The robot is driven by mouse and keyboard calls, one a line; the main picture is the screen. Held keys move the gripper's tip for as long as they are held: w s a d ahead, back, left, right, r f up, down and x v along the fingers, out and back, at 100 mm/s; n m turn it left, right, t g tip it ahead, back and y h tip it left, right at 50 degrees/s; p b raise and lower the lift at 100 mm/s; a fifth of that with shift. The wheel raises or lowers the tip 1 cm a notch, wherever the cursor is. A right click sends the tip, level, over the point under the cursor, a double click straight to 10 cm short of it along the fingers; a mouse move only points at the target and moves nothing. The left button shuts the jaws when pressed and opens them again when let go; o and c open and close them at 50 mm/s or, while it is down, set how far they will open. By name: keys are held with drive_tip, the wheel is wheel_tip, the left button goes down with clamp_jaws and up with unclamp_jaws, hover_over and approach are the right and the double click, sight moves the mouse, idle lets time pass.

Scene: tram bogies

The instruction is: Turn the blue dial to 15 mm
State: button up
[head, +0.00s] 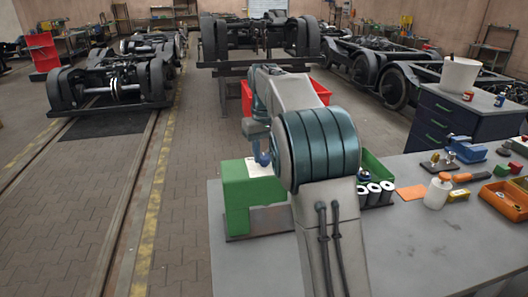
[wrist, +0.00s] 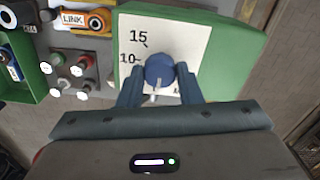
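The blue dial (wrist: 159,70) sits on a white scale plate (wrist: 190,38) on a green box, seen close in the wrist view. The marks 15 and 10 show at its upper left and left; lower marks are partly covered. The dial's pale pointer (wrist: 155,92) points down in the picture, away from the 15 mark. My gripper (wrist: 159,78) has one finger on each side of the dial, with no clear gap, so it looks shut on it. In the head view the green box (head: 237,200) stands at the bench's left end, with my arm above it.
The grey bench (head: 430,240) carries a white bottle (head: 437,194), an orange tray (head: 505,200) and several small parts to the right. A green bin (wrist: 20,70) and knobs (wrist: 75,71) lie left of the box in the wrist view. Bogies (head: 110,82) stand beyond.

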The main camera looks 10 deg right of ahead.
drive_tip(key=shift+m, duration=0.3)
drive_tip(key=shift+r+m+p, duration=0.15)
drive_tip(key=shift+m+p, duration=0.7)
drive_tip(key=shift+m, duration=0.35)
drive_tip(key=m+p, duration=0.1)
drive_tip(key=m, duration=0.3)
drive_tip(key=shift+m+p, duration=0.3)
drive_tip(key=shift+p, duration=0.1)
drive_tip(key=m+p, duration=0.1)
drive_tip(key=m, duration=0.2)
drive_tip(key=shift+m, duration=0.3)
drive_tip(key=m+p, duration=0.1)
drive_tip(key=m, duration=0.2)
drive_tip(key=shift+m, duration=0.3)
drive_tip(key=m+p, duration=0.2)
drive_tip(key=m, duration=0.4)
drive_tip(key=m+p, duration=0.1)
drive_tip(key=m, duration=0.5)
drive_tip(key=o, duration=1)
